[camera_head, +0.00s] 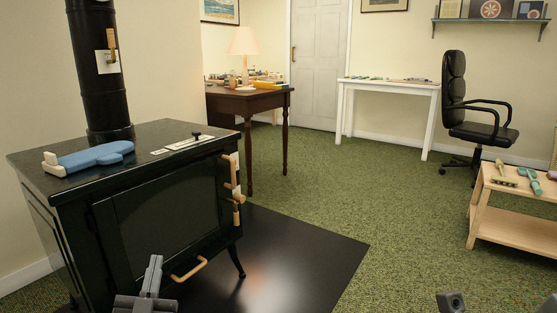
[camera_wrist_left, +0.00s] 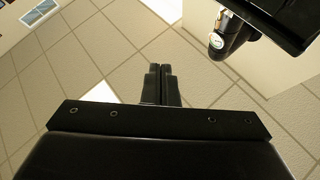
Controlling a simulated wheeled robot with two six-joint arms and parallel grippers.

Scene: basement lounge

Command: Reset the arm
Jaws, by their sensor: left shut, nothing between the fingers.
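My left gripper (camera_head: 153,275) points up at the bottom of the head view, in front of the black stove (camera_head: 160,220). Its fingers are closed together with nothing between them. The left wrist view also shows the left gripper (camera_wrist_left: 161,72), its two fingers side by side against the tiled ceiling (camera_wrist_left: 120,45). At the bottom right of the head view a small grey part of my right arm shows; its fingers cannot be made out.
A blue and white tool (camera_head: 95,158) lies on the stove top. A dark mat (camera_head: 290,255) lies under the stove. A brown table (camera_head: 245,100), a white desk (camera_head: 390,85), a black chair (camera_head: 455,90) and a low wooden bench (camera_head: 515,225) stand around open green carpet (camera_head: 370,190).

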